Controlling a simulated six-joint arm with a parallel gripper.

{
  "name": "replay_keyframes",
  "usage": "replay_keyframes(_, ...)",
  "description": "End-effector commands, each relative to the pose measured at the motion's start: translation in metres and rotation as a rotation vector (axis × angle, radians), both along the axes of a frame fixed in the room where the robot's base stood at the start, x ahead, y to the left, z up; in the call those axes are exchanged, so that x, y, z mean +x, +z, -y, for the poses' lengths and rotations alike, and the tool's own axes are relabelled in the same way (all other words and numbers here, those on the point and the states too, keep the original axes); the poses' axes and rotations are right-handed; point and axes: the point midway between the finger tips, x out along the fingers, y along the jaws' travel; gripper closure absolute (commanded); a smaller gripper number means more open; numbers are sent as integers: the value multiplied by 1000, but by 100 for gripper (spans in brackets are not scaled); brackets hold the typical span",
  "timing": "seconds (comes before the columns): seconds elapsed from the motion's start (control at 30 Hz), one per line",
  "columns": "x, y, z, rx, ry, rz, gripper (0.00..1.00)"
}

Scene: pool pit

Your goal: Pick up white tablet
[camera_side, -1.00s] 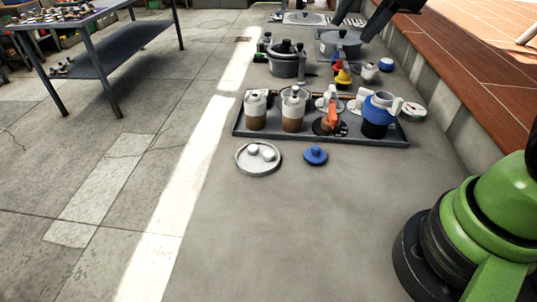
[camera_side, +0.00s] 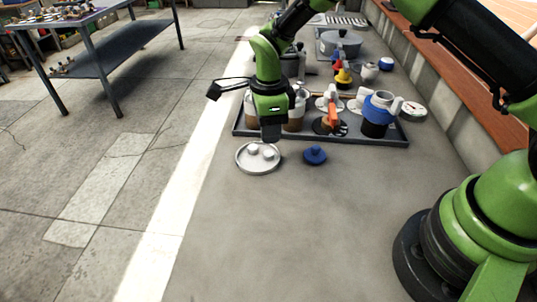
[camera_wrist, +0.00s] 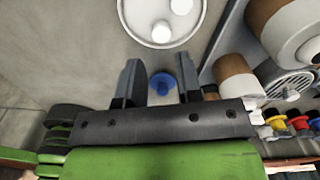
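My gripper (camera_side: 271,132) points down near the dish's back edge in the side view. In the wrist view my gripper (camera_wrist: 160,80) is open and empty, its fingers apart from the dish.
A blue round lid with a knob (camera_side: 315,156) lies right of the dish and shows between my fingers (camera_wrist: 162,83). A dark tray (camera_side: 380,142) with brown-and-white jars and a blue-banded jug (camera_side: 376,116) stands behind. The grey floor in front is clear.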

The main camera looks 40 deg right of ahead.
Motion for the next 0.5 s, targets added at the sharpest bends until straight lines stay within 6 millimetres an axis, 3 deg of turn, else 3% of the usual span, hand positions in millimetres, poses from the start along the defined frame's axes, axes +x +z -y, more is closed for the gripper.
replay_keyframes(0.5,1,-61,0,0,1,-1,67)
